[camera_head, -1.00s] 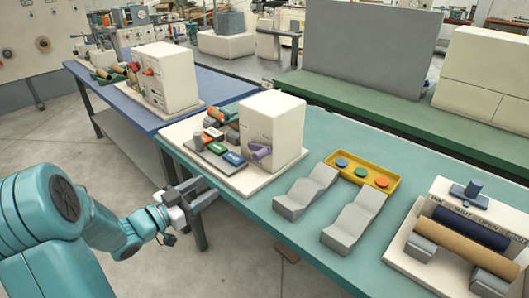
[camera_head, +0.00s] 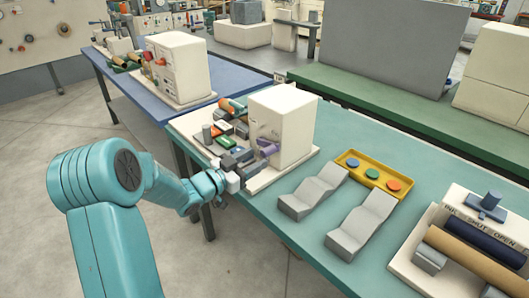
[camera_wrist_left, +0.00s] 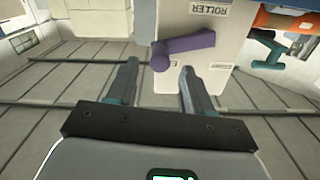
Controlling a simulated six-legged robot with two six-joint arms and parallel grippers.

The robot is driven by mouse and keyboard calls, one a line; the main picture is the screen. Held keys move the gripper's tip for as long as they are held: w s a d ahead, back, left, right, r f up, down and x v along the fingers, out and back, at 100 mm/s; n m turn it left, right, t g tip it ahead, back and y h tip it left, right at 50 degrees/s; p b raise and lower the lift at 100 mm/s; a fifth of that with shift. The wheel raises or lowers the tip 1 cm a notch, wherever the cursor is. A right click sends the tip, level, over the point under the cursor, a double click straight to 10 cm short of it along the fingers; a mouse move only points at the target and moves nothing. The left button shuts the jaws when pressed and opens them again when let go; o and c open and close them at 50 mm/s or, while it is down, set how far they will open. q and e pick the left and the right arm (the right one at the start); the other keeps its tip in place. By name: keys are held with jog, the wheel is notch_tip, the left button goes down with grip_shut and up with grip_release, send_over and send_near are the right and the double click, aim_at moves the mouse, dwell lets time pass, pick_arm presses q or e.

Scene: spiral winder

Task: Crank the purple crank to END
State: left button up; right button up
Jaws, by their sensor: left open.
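The purple crank (camera_head: 267,148) is on the front face of the cream box (camera_head: 298,125) on the teal table. In the left wrist view the purple crank (camera_wrist_left: 185,47) lies across the cream panel, its knob end at the left, just beyond the gap between my fingertips. My left gripper (camera_head: 252,162) is at the table's near edge, close to the crank. The fingers (camera_wrist_left: 158,72) are apart with nothing between them; I cannot tell if they touch the crank. END is not readable in these frames. My right gripper is not in view.
Rollers and coloured blocks (camera_head: 225,141) lie left of the cream box. Two grey wavy stands (camera_head: 312,192) and a yellow tray (camera_head: 353,157) with coloured discs are to the right. A roller machine (camera_head: 440,235) stands at the far right. A blue table (camera_head: 127,84) is behind left.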

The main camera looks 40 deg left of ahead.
aim_at(262, 152)
pick_arm(q)
jog(key=shift+w+d, duration=0.15)
jog(key=shift+w, duration=2.1)
grip_shut()
jog(key=shift+r+n+p, duration=0.3)
jog(key=shift+p, duration=0.05)
jog(key=shift+r+n, duration=0.1)
jog(key=shift+n, duration=0.2)
